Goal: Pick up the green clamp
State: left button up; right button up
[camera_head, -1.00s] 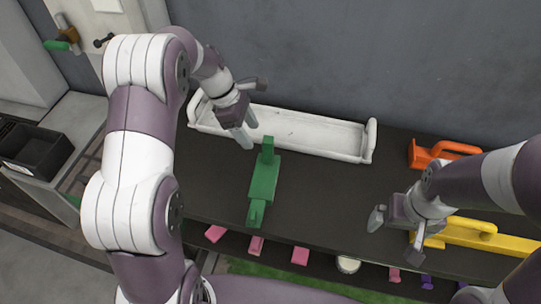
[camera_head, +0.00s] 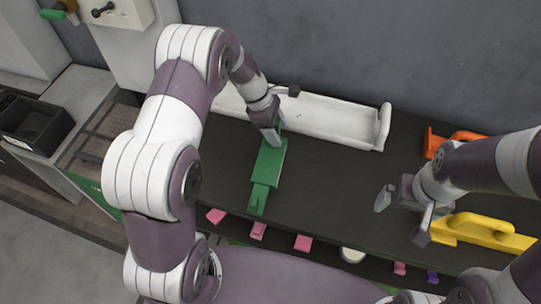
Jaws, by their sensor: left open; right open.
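The green clamp (camera_head: 267,167) lies on the dark shelf top, in front of the white tray. My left gripper (camera_head: 273,134) is over the far end of the clamp, with its fingers pointing down at the clamp's raised far part. The fingers cover much of that part, and I cannot tell whether they touch it. The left gripper is open. My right gripper (camera_head: 402,216) is open and empty above the shelf to the right, near the yellow tool.
A long white tray (camera_head: 340,123) stands along the wall. An orange tool (camera_head: 434,143) and a yellow tool (camera_head: 480,230) lie at the right. Pink pieces (camera_head: 303,242) sit on a lower level in front. The dark shelf top (camera_head: 335,190) is clear between the clamp and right gripper.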

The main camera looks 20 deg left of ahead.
pick_arm(q)
grip_shut()
jog(key=shift+w, duration=0.1)
